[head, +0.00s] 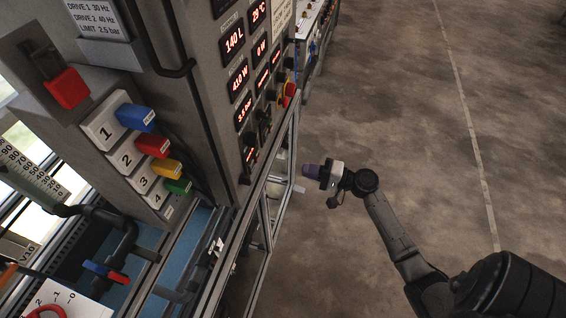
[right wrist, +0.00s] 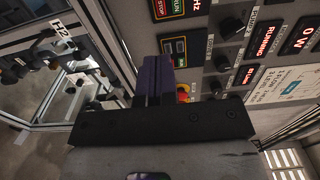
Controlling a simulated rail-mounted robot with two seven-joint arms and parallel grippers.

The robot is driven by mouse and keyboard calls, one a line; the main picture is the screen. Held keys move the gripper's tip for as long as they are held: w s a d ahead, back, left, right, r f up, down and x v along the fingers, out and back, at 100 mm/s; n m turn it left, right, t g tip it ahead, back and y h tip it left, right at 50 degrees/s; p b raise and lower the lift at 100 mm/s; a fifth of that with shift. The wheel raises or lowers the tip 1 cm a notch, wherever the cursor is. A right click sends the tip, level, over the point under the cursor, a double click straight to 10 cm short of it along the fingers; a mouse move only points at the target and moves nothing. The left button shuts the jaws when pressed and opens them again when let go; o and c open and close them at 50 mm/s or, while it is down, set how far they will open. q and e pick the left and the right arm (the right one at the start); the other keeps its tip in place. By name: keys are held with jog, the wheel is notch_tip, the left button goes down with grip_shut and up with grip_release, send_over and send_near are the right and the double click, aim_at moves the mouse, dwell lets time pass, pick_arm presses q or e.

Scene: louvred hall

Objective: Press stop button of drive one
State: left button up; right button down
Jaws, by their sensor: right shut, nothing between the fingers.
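My right gripper (head: 309,171) is shut and empty, with purple fingers, in front of the control panel and clear of it in the head view. In the right wrist view its closed fingers (right wrist: 153,75) reach toward the panel face. A switch module marked STOP and RUN (right wrist: 168,9) is at the top of that view. A second dark module (right wrist: 180,48) sits just beyond the fingertips, partly hidden by them. I cannot read which module belongs to drive one. Whether the fingers touch the panel cannot be told. My left gripper is not in view.
A red emergency stop knob on yellow (head: 289,92) sticks out of the panel (head: 222,100). At the left are numbered blocks with coloured handles (head: 137,117) and a red lever (head: 67,88). A metal frame (head: 272,190) runs below the panel. Open floor lies to the right.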

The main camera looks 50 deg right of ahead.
aim_at(258, 159)
jog(key=p+x, duration=0.2)
jog(key=x, duration=1.1)
jog(key=shift+w+a, duration=0.15)
jog(key=shift+w, duration=0.1)
